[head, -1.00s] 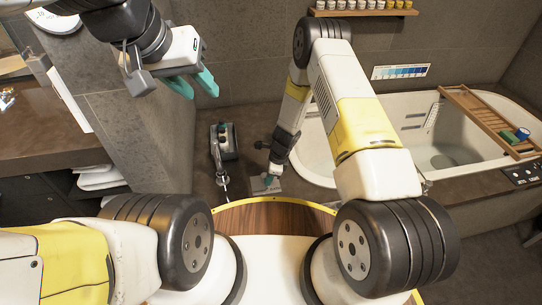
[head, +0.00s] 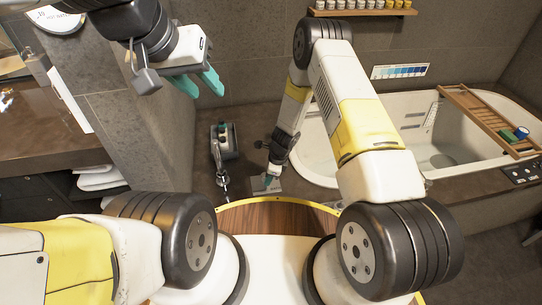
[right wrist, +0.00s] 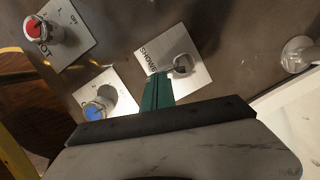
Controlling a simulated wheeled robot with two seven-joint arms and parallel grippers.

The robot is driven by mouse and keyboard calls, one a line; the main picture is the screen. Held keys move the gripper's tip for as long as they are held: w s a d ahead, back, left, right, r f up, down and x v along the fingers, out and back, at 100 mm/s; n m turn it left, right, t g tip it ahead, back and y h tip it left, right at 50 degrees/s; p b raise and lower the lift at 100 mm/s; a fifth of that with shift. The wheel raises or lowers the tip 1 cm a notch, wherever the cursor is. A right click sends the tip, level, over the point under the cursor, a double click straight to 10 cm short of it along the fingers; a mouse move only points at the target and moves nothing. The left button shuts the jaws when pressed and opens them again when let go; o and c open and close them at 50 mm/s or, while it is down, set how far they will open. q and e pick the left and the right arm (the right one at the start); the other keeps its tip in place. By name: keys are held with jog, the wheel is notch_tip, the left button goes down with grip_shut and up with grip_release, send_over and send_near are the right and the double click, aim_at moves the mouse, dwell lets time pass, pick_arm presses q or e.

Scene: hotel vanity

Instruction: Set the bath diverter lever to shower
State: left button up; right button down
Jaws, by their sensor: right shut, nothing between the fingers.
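In the right wrist view, a bright metal plate (right wrist: 200,76) marked "SHOW…" carries the round metal diverter lever (right wrist: 182,66), seen nearly end-on; its setting cannot be read. My right gripper (right wrist: 157,80) is shut, its green fingertips over the plate just left of the lever. I cannot tell whether they touch it. In the head view the right gripper (head: 270,182) is low at the plate (head: 266,186), and the lever is too small to make out. My left gripper (head: 201,84) is open and empty, high at the upper left, away from the fixtures.
A red-capped hot knob (right wrist: 42,28) and a blue-capped knob (right wrist: 97,108) stand on plates left of the diverter. The bathtub (head: 335,165) with a wooden tray (head: 480,115) lies right; a caddy (head: 224,145) stands left.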

jog(key=shift+s+a, duration=0.1)
jog(key=shift+a, duration=0.05)
dwell(2.2)
jog(key=d+r, duration=0.1)
jog(key=d, duration=0.1)
jog(key=d+r, duration=0.1)
jog(key=r, duration=0.1)
jog(key=shift+w+d, duration=0.2)
jog(key=shift+d, duration=0.15)
jog(key=v, duration=0.9)
jog(key=shift+w+r, duration=0.1)
